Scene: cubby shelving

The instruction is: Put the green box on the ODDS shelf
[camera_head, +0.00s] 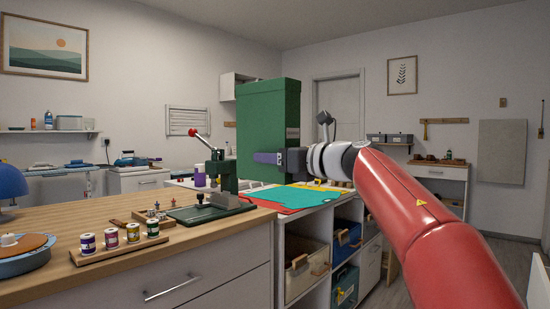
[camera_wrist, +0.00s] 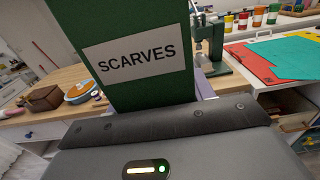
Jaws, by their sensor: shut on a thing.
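The green box (camera_head: 265,115) is a tall upright box held in the air above the counter in the head view. It also fills the top middle of the wrist view (camera_wrist: 118,15), where a white label on it reads SCARVES. My gripper (camera_head: 268,158) is shut on the green box at its lower part; my red arm comes in from the right. The fingertips are mostly hidden in the wrist view. I see no shelf marked ODDS in either view.
Cubbies under the counter hold a beige bin (camera_head: 306,270) and a blue bin (camera_head: 346,240). A green lever press (camera_head: 215,175) and a rack of thread spools (camera_head: 120,246) stand on the wooden counter. Coloured sheets (camera_head: 300,198) lie below the box. Floor is free at the right.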

